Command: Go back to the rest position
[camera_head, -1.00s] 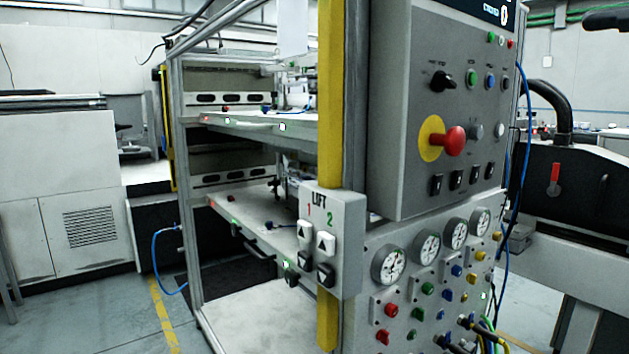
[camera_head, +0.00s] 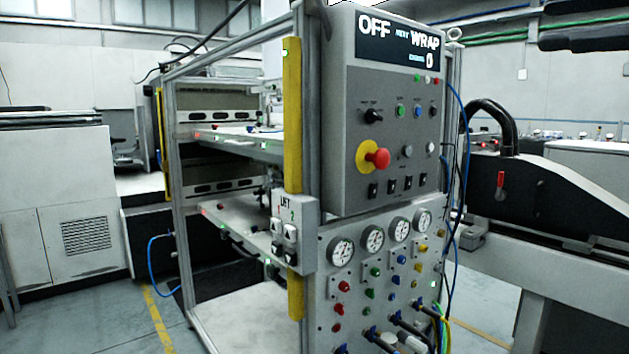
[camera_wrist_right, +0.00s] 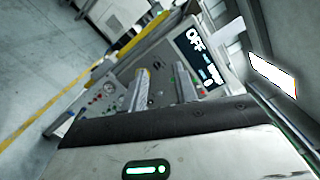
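My right gripper (camera_wrist_right: 162,88) shows in the right wrist view as two grey fingers standing apart, with nothing between them. In the head view only a dark part of it (camera_head: 588,38) shows at the top right edge, well away from the machine. The label machine's grey control panel (camera_head: 385,125) stands upright in the middle, its display (camera_head: 400,45) reading OFF and WRAP. A red knob on a yellow disc (camera_head: 374,156) sits on the panel. My left gripper is not in view.
A metal frame with shelves (camera_head: 225,210) and a yellow post (camera_head: 292,115) stands left of the panel. A lift switch box (camera_head: 296,235) is on the post. Gauges and coloured knobs (camera_head: 372,270) are below. A black machine (camera_head: 540,190) stands right. Floor shows at lower left.

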